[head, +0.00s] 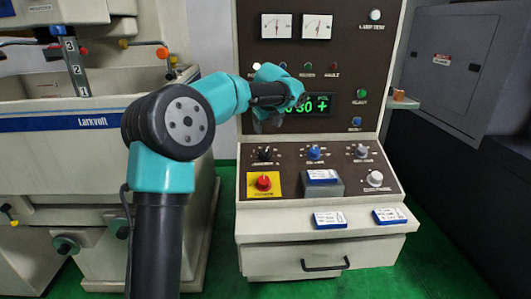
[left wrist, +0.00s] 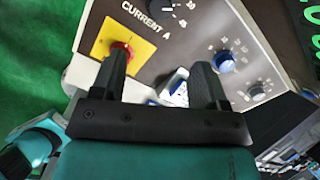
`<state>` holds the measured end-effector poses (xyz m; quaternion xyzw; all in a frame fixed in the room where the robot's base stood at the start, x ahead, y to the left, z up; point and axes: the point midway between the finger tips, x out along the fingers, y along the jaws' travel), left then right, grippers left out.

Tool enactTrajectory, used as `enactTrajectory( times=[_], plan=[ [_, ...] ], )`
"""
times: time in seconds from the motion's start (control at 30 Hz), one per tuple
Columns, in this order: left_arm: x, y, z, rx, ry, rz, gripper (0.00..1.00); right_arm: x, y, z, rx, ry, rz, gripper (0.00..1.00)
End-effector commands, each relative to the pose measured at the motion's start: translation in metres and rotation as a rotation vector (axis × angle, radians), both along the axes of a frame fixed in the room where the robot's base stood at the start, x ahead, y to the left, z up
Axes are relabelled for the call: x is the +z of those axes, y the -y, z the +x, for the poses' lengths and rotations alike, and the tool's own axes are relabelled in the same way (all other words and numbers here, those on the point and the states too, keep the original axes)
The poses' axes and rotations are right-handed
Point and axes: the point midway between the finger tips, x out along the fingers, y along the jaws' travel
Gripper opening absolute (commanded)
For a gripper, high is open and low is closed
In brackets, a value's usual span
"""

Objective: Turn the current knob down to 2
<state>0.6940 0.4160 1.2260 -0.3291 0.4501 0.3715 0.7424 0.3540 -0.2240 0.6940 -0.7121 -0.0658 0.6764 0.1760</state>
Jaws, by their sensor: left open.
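The current knob (head: 264,154) is a black knob at the upper left of the sloped control panel (head: 340,190). In the left wrist view the current knob (left wrist: 164,10) is at the top edge, partly cut off, beside the label "CURRENT A". Its white mark shows, but the exact setting is not clear. My left gripper (head: 270,118) is in front of the upright panel, above the knob and apart from it. In the left wrist view the left gripper (left wrist: 160,72) is open, with nothing between its fingers. My right gripper is in neither view.
A red knob on a yellow plate (head: 264,184) sits below the current knob. Blue knobs (head: 314,153) and grey-white knobs (head: 375,179) are to the right. A box with a card (head: 323,180) stands on the panel. My arm partly covers the green display (head: 318,106).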

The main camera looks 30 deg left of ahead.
Motion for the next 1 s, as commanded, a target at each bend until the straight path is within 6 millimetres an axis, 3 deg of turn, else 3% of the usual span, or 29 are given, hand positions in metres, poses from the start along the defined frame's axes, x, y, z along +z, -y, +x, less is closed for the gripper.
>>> enactTrajectory(
  times=[0.7,1.0],
  plan=[
    [-0.111,-0.031,0.039,0.0,-0.002,-0.001,0.68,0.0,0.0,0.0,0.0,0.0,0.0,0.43],
    [-0.137,-0.038,0.048,0.0,0.001,0.0,0.68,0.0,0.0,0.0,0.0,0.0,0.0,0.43]
  ],
)
